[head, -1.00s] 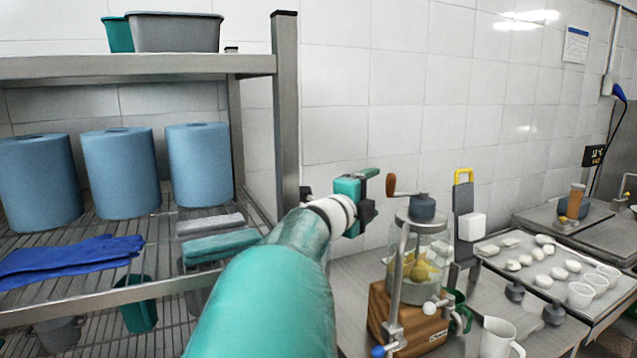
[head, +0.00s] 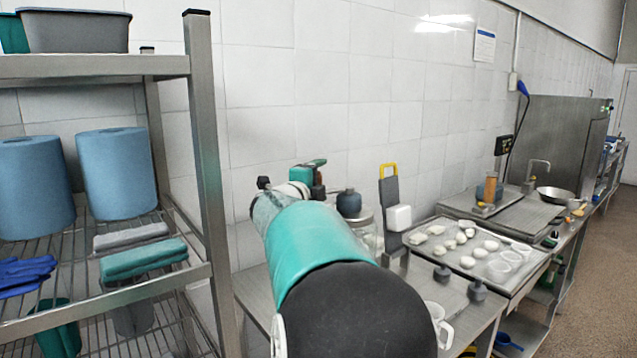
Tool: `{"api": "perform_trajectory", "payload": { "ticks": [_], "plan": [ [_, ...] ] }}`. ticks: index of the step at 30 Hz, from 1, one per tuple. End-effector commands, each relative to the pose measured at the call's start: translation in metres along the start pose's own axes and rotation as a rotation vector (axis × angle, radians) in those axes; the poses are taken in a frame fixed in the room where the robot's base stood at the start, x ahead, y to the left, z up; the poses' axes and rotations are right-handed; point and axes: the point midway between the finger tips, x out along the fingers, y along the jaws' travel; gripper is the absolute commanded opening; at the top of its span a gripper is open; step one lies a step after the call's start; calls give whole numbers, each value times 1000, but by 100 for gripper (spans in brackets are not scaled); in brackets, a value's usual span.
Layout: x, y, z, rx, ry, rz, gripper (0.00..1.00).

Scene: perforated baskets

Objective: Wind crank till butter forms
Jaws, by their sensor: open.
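The butter churn is mostly hidden behind my arm. Its grey gear housing (head: 348,203) and part of its clear glass jar (head: 368,236) show to the right of the arm. The wooden base and the jar's contents are hidden. My gripper (head: 319,178), teal and black, is at the height of the churn's top, just left of the gear housing. Its jaws are open. A small brown piece, seemingly the crank's wooden handle (head: 318,189), shows at the jaws. I cannot tell whether it lies between them or touches them.
A metal rack (head: 203,150) with blue rolls (head: 115,172) stands close on the left. A tray (head: 505,284) of pale lumps lies to the right. A white mug (head: 440,322) is partly behind my arm.

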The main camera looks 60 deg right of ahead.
Motion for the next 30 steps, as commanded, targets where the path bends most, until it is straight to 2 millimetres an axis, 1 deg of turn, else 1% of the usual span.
{"api": "perform_trajectory", "payload": {
  "ticks": [3,12,17,18,20,21,22,30],
  "plan": [
    [6,0,-1,0,1,0,75],
    [7,0,0,0,1,-1,75],
    [7,0,0,0,1,-1,43],
    [7,0,0,0,1,-1,35],
    [7,0,0,0,1,-1,24],
    [7,0,0,0,1,-1,16],
    [7,0,0,0,1,-1,12],
    [8,0,-2,-1,-4,-2,12]
  ]
}}
